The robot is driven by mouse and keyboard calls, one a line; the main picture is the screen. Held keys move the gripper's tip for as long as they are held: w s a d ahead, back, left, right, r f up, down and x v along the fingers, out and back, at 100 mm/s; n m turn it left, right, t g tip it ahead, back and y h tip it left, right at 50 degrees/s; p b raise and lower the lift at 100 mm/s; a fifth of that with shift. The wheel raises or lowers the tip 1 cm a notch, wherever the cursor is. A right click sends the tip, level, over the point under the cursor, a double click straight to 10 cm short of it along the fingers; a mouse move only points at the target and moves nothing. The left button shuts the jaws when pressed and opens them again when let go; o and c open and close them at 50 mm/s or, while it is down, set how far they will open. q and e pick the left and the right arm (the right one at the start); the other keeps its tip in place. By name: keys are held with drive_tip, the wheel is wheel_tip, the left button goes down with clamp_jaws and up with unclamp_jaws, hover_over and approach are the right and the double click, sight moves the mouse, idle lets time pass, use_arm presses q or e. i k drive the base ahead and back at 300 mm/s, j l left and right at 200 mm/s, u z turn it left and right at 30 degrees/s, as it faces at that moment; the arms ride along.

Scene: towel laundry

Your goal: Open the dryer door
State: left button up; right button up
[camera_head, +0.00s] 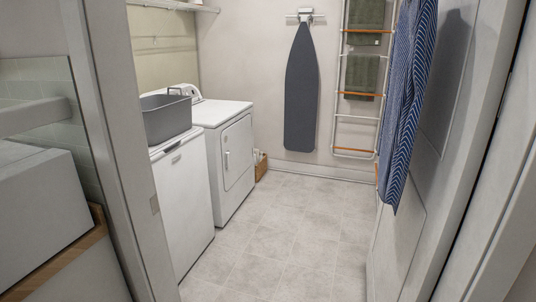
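The white dryer (206,166) stands against the left wall of the laundry room, beyond another white machine. Its front door (238,150) faces right into the room and looks closed. A vertical handle (227,160) shows on the left part of the door. Neither of my grippers is in view, and nothing touches the door.
A doorway with a grey left jamb (108,150) frames the room. The nearer white machine (183,205) carries a grey tub (168,120). The tiled floor (280,225) is clear. A blue striped cloth (405,105) hangs at right; an ironing board (301,90) hangs at back.

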sight(236, 142)
drive_tip(key=i, duration=2.15)
